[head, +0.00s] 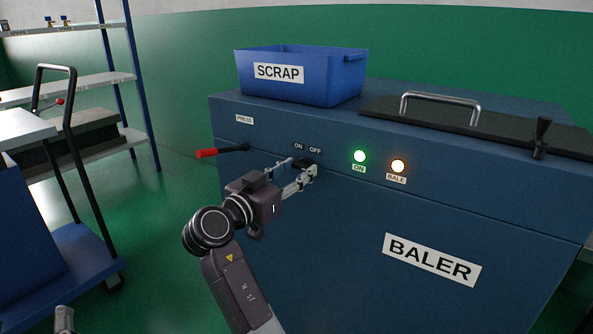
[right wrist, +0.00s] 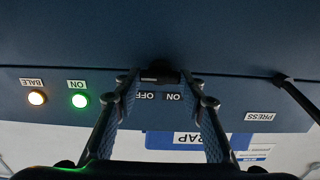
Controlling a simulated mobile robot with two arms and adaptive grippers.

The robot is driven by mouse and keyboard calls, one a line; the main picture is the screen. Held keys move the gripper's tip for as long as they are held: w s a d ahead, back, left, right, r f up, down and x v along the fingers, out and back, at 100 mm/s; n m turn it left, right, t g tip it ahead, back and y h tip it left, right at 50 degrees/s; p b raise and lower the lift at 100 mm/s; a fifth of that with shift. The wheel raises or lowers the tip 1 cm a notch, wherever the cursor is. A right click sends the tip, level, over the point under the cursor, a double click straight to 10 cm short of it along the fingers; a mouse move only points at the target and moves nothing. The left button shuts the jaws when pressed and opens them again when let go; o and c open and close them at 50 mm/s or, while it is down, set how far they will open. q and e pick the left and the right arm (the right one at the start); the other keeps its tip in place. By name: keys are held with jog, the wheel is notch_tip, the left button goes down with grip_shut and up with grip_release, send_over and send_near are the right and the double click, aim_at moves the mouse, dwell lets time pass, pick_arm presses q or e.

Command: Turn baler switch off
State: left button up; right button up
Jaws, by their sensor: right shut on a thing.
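The baler (head: 350,215) is a large dark blue machine with a white BALER label. Its small black switch (head: 303,163) is on the front face, just under the ON and OFF labels. My right gripper (head: 303,169) reaches up to the front face and is shut on the switch. In the right wrist view, the picture is upside down and the fingers of the right gripper (right wrist: 160,78) close around the dark switch (right wrist: 160,72). The fingers partly hide the switch, so which way it points cannot be told. My left gripper is not clearly in view.
A green ON lamp (head: 360,156) and an amber BALE lamp (head: 398,166) are lit right of the switch. A red-tipped PRESS lever (head: 222,151) sticks out on the left. A blue SCRAP bin (head: 300,80) stands on top. A cart (head: 60,215) and shelves (head: 105,80) stand left.

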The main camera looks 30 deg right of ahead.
jog(key=c, duration=0.3)
